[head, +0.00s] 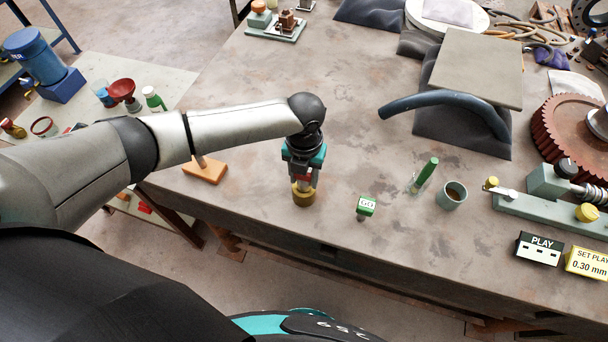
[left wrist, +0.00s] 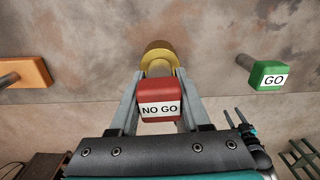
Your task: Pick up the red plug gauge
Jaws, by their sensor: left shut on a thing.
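The red plug gauge (head: 305,178), a red block with a white NO GO label, shows large in the left wrist view (left wrist: 159,95). My left gripper (head: 303,173) points down, its two fingers on either side of the red block and shut on it. A brass-coloured round piece (head: 304,196) is just below the gauge. In the left wrist view this brass piece (left wrist: 157,50) is at the far end of the gauge's shank; I cannot tell whether the shank is inside it.
A green GO gauge (head: 366,206) stands to the right. Farther right are a green-handled tool (head: 427,172) and a grey cup (head: 452,196). An orange block with a peg (head: 205,171) is to the left. The workbench's front edge is close.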

